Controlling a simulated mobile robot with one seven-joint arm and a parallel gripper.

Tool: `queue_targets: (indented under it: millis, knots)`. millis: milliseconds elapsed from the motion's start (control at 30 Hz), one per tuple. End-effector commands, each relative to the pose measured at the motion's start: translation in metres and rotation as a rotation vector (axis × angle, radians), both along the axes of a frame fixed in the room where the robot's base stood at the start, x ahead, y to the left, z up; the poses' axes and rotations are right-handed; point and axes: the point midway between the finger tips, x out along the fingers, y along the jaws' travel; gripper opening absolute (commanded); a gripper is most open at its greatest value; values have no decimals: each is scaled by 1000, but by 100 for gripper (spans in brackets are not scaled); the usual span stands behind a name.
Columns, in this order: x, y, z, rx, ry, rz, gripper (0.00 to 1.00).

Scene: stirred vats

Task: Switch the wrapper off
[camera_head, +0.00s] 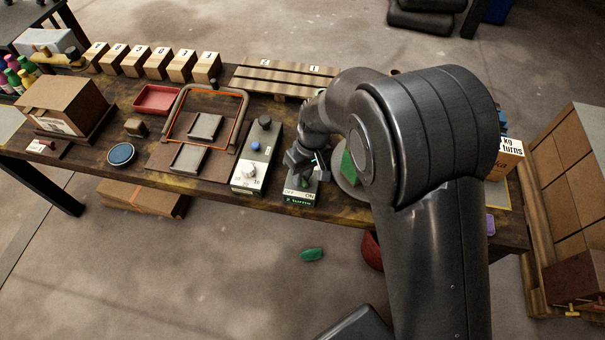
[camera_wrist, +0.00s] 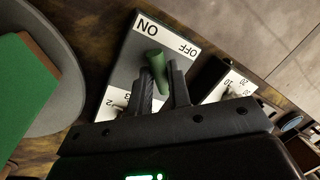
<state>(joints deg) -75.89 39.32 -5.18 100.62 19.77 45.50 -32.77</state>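The switch box (camera_wrist: 125,75) has ON and OFF labels. The grey turntable (camera_wrist: 68,80) carries a green block (camera_wrist: 25,90). It is beside the box, partly behind my arm.
A grey control box (camera_head: 248,172) with a dark knob and a white dial is just left of the switch box. An orange-edged frame (camera_head: 240,118) and a blue round dish (camera_head: 121,154) are further left. A slatted wooden rack (camera_head: 285,78) is behind. A green piece (camera_head: 312,254) lies on the floor.

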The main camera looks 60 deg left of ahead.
Motion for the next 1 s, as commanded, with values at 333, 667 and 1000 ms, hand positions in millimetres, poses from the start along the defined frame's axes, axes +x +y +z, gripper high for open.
queue_targets:
  millis: [333,667,1000]
  knots:
    - [0,0,0,1,0,-1,0]
    - [0,0,1,1,1,-90,0]
    - [1,-2,1,2,1,-365,0]
